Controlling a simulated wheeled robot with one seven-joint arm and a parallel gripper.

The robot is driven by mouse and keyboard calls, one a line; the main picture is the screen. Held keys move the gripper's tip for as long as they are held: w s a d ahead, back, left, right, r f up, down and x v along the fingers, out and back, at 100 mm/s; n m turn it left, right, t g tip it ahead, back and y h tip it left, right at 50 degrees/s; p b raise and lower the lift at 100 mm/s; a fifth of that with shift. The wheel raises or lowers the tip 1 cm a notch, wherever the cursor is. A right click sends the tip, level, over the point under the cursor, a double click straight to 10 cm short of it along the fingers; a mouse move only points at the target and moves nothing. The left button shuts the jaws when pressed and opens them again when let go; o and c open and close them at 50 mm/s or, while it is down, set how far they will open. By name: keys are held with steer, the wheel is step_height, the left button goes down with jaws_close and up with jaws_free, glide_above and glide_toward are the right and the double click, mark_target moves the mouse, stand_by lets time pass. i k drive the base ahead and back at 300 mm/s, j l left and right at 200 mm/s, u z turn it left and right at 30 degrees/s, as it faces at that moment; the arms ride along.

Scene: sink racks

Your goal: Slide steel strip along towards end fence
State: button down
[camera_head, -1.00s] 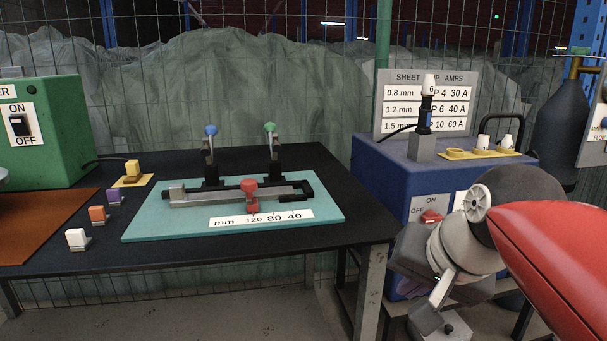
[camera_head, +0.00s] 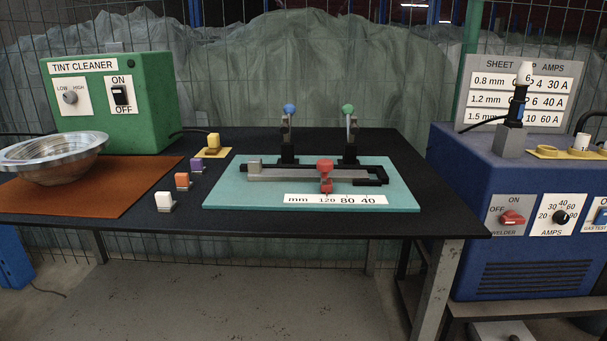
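The steel strip (camera_head: 285,174) is a grey bar lying lengthwise in a black fixture on the teal mat (camera_head: 235,197). A grey block (camera_head: 255,164) sits at its left end. A black bracket at the right end of the fixture (camera_head: 376,177) looks like the end fence. Two upright clamps, one with a blue knob (camera_head: 289,109) and one with a green knob (camera_head: 348,110), stand behind. My gripper is not in view.
White, orange and purple blocks (camera_head: 164,202) stand left of the mat, with a yellow one (camera_head: 213,142) behind. A metal bowl (camera_head: 53,160) rests on the orange mat (camera_head: 120,190). A green tint cleaner (camera_head: 110,100) and a blue welder (camera_head: 480,190) flank the fixture.

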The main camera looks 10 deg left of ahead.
mark_target(256, 172)
steer(key=j+z, duration=0.1)
steer(key=j, duration=0.3)
steer(key=k+j+z, duration=0.1)
steer(key=j, duration=0.3)
steer(key=k+j+z, duration=0.1)
steer(key=j, duration=0.3)
steer(key=k+j+z, duration=0.1)
steer(key=j, duration=0.3)
steer(key=k+j+z, duration=0.1)
steer(key=j, duration=0.3)
steer(key=k+j+z, duration=0.1)
steer(key=k+j, duration=0.15)
steer(key=k+j+z, duration=0.1)
steer(key=j, duration=0.35)
steer(key=k+j+z, duration=0.1)
steer(key=j, duration=0.25)
steer(key=k, duration=0.1)
